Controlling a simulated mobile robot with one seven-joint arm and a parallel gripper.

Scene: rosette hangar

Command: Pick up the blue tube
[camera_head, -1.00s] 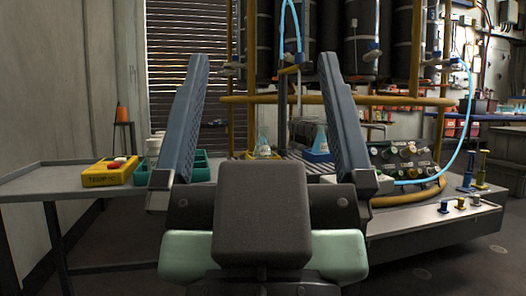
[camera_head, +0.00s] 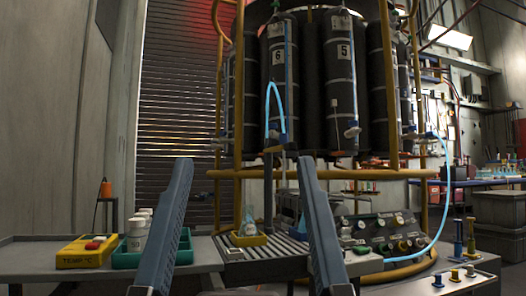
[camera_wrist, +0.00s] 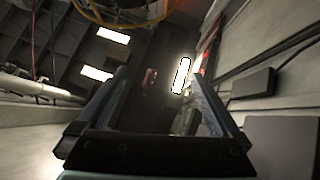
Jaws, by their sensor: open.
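A light-blue tube (camera_head: 268,112) rises, bends over and comes down in front of the black tank marked 6. Another light-blue tube (camera_head: 446,185) curves down at the right, from the tank frame to the knob panel. I cannot tell which is the task's tube, or whether they are one. My gripper (camera_head: 244,164) is open and empty in the head view. Its two fingers point up, in front of the bench and apart from both tubes in the picture. The gripper (camera_wrist: 158,82) also shows open in the wrist view, with no tube between its fingers.
Black tanks (camera_head: 333,80) stand inside a yellow pipe frame (camera_head: 240,80). A knob panel (camera_head: 385,232) sits at its foot. A yellow box (camera_head: 86,252), a green tray (camera_head: 127,260) and a yellow holder (camera_head: 248,239) with a flask stand on the bench.

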